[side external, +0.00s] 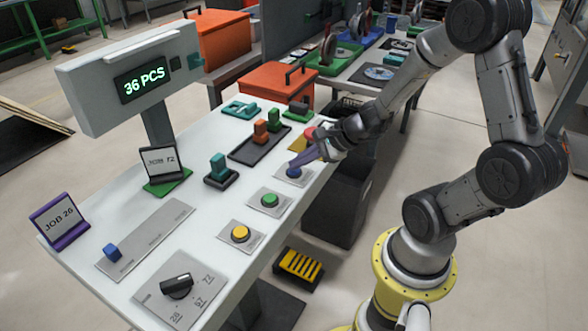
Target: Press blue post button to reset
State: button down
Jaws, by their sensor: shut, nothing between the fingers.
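The blue button (293,172) sits on a grey plate at the right edge of the white table, in the row with a green button (269,200) and a yellow button (240,233). My gripper (318,152) is shut and empty, just above and to the right of the blue button. A blue-purple shape lies between my gripper and the button, and I cannot tell whether it is a finger or part of the post. I cannot tell whether my gripper touches the button.
A red button (308,133) on a yellow base is close behind my gripper. A dark tray (250,152) with orange and green blocks, a display reading 36 PCS (142,84), a dial (176,286) and a blue slider (112,252) are also on the table.

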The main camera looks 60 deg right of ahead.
aim_at(299, 171)
jog(key=shift+r, duration=0.8)
jog(key=shift+r, duration=2.5)
